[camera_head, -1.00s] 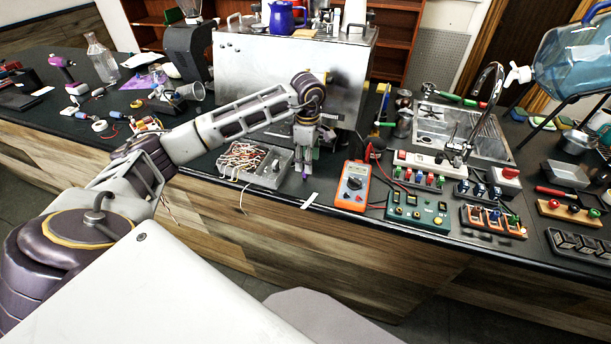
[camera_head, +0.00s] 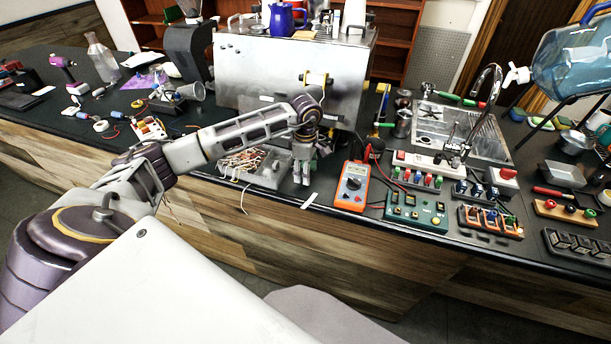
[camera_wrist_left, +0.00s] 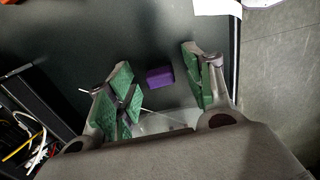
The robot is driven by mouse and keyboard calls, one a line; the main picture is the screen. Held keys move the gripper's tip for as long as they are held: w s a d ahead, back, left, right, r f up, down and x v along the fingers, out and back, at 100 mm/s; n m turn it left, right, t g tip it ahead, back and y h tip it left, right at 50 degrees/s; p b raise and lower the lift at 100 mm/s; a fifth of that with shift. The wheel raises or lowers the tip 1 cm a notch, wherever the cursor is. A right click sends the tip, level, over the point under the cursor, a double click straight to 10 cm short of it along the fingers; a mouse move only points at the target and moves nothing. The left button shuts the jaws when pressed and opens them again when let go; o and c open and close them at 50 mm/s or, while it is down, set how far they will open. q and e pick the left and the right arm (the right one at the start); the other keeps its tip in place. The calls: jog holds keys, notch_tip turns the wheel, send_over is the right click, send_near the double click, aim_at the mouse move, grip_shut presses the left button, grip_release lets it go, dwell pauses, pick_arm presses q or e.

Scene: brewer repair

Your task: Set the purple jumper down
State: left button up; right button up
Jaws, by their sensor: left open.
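The purple jumper (camera_wrist_left: 160,77) is a small purple block on the black counter in the left wrist view. It lies between the spread green-padded fingers of my left gripper (camera_wrist_left: 155,60), with a gap on each side. In the head view my left gripper (camera_head: 304,172) is low over the counter, just right of the tray of wires, and the jumper is not discernible there. My right gripper is in neither view.
A clear tray of wires (camera_head: 250,165) stands left of the gripper. An orange multimeter (camera_head: 353,184) and a green board (camera_head: 417,211) are to the right. A white paper strip (camera_head: 310,200) lies near the front edge. The steel brewer (camera_head: 260,70) stands behind.

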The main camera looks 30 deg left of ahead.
pick_arm(q)
jog(key=shift+c, duration=0.2)
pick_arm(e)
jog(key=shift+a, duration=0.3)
pick_arm(q)
jog(key=c, duration=0.7)
jog(key=shift+c, duration=0.6)
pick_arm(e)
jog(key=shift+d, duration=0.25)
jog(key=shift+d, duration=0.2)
pick_arm(q)
jog(key=shift+r, duration=0.1)
